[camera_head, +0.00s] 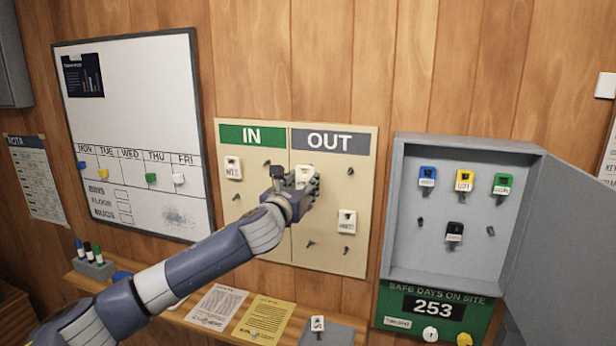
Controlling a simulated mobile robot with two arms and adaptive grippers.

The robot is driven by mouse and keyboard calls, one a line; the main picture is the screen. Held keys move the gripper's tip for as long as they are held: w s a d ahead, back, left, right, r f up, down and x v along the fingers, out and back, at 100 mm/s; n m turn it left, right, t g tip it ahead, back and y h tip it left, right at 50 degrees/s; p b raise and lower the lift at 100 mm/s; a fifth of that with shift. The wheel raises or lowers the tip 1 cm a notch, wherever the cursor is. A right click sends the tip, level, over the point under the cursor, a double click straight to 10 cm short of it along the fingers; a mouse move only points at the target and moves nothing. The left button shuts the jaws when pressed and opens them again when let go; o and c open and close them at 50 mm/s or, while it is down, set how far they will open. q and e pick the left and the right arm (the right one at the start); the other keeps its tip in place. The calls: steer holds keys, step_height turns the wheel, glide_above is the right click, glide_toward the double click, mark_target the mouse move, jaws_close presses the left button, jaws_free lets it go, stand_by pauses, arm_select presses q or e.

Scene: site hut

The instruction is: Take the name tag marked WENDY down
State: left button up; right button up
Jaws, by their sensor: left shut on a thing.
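Another white tag (233,168) hangs in the IN column, and a third (347,221) hangs lower in the OUT column. My right gripper is not in view.
An open grey key cabinet (405,250) with several coloured tags stands right of the board, its door swung right. A whiteboard (130,125) is on the left. A wooden shelf (180,312) with papers and markers runs below. My left arm crosses in front of it.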

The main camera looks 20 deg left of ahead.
mark_target(304, 182)
arm_select(q)
steer(key=shift+s+p, duration=0.55)
steer(key=shift+s, duration=1.4)
